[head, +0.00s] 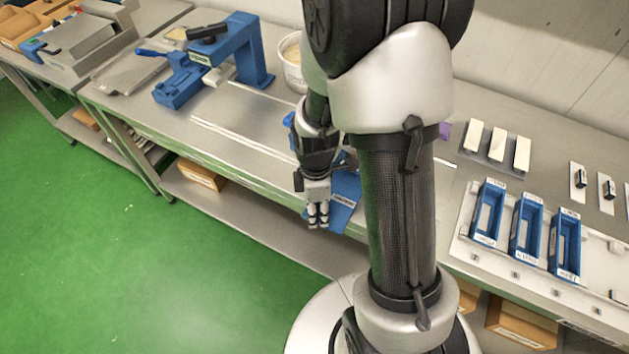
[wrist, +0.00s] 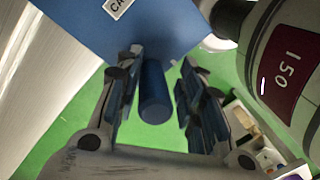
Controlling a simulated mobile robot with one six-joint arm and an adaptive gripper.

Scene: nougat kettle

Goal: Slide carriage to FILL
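The blue carriage (head: 345,190) sits at the front edge of the steel bench, partly hidden behind my arm in the head view. In the wrist view its flat blue body (wrist: 95,35) fills the top, with a white label cut off after "CA". A round blue handle (wrist: 154,95) sticks out from it between my fingers. My gripper (head: 318,215) points down at the bench's front edge beside the carriage. In the wrist view my gripper (wrist: 157,100) is open, with a gap on each side of the handle. I cannot read a FILL mark.
Pale rails (head: 240,135) run along the bench to the left. A blue press frame (head: 225,55) and a white tub (head: 293,65) stand behind. Blue moulds (head: 527,225) sit at the right. A cardboard box (head: 200,175) is on the lower shelf. The green floor (head: 130,260) is clear.

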